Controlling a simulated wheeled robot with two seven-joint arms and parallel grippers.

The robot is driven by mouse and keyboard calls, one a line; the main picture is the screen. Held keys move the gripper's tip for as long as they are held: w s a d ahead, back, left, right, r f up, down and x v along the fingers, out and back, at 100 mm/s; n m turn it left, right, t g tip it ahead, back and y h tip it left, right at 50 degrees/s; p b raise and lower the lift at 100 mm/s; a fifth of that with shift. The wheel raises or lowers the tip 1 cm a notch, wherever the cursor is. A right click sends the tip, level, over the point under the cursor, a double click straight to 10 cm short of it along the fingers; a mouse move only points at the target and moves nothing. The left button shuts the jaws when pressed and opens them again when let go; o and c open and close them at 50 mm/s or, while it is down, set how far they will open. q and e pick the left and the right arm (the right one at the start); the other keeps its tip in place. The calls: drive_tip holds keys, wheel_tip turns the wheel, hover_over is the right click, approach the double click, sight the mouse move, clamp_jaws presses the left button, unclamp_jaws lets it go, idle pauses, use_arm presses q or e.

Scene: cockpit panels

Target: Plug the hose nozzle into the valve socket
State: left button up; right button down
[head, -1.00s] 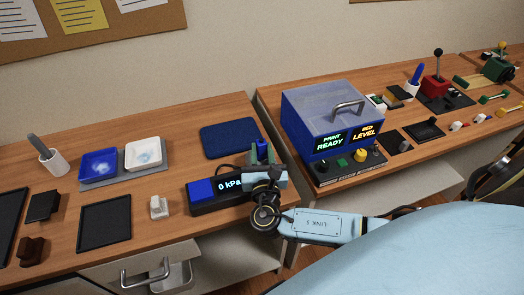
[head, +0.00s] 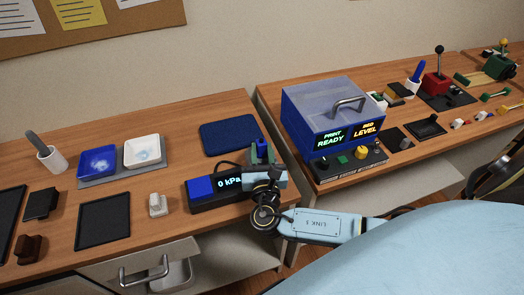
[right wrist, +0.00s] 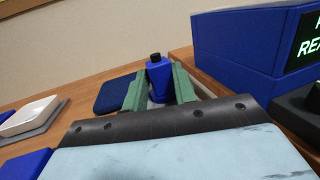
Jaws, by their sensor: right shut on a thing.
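My right gripper (head: 263,153) has green fingers and is shut on a blue piece with a black tip (right wrist: 158,76), which looks like the hose nozzle. The piece stands roughly upright between the fingers, and its lower part is hidden. In the head view, the gripper is at the right end of the left table, just right of a black box with a blue block and a "0 kPa" display (head: 229,182). A dark hose (head: 228,164) shows behind this box; where it ends is hidden. I cannot clearly make out the valve socket. My left gripper is not in view.
A blue printer-like box (head: 320,110) stands on the right table, across a gap. A dark blue mat (head: 229,138) lies behind the gripper. Blue and white trays (head: 142,153), a small white block (head: 157,205) and a black tray (head: 102,221) lie to the left.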

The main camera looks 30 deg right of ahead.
drive_tip(key=shift+f, duration=0.15)
drive_tip(key=c, duration=1)
unclamp_jaws()
drive_tip(key=shift+c, duration=0.2)
drive_tip(key=v, duration=1.3)
drive_tip(key=shift+s, duration=0.2)
